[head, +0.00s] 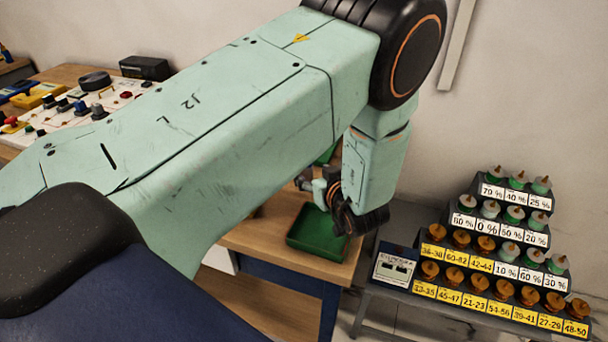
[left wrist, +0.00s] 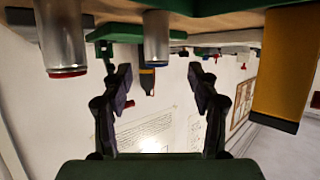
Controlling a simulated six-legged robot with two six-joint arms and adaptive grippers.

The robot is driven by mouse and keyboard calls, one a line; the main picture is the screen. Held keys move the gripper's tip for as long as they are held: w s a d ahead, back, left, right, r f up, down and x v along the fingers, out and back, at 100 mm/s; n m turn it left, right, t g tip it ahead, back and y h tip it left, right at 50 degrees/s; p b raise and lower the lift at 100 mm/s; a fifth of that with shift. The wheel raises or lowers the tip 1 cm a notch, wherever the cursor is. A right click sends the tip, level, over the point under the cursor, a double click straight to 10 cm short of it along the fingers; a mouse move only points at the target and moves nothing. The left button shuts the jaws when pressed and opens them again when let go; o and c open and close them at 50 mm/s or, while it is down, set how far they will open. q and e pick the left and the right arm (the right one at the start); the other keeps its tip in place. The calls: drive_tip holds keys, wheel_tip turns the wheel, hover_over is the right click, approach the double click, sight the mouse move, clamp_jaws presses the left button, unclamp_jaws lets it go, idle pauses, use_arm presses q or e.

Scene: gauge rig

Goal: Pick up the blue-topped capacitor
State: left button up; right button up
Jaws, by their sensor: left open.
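The left wrist view looks inverted, with the bench surface along its top. A silver capacitor (left wrist: 156,38) hangs there upper centre, its end showing a thin bluish rim. My left gripper (left wrist: 161,80) is open, its dark fingers spread below this capacitor in the picture. Nothing is clearly held between them. A second silver capacitor (left wrist: 62,38) with a red end is at the upper left. In the head view, my left arm comes in from the left and its wrist hangs over the bench by a green tray; the fingertips and capacitors cannot be made out. My right gripper is not in view.
The green tray (head: 312,240) is at the bench corner. A control panel (head: 85,112) with knobs is at the left. An orange-yellow block (left wrist: 286,65) stands at the right in the wrist view.

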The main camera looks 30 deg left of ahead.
sight(309, 169)
use_arm(q)
drive_tip(key=x, duration=0.4)
drive_tip(key=shift+w+d, duration=0.25)
drive_tip(key=shift+w, duration=0.05)
drive_tip(key=shift+a, duration=0.55)
drive_tip(key=shift+w+a+f, duration=0.25)
drive_tip(key=shift+w+d, duration=0.1)
drive_tip(key=shift+w, duration=0.05)
drive_tip(key=shift+c, duration=0.8)
drive_tip(key=shift+d+r, duration=0.1)
drive_tip(key=shift+d, duration=0.15)
drive_tip(key=shift+c, duration=2.2)
drive_tip(key=shift+s+a, duration=0.2)
drive_tip(key=shift+s, duration=0.1)
drive_tip(key=c, duration=0.3)
drive_tip(key=shift+w, duration=0.15)
drive_tip(key=c, duration=0.3)
drive_tip(key=shift+d, duration=0.15)
drive_tip(key=shift+c, duration=0.3)
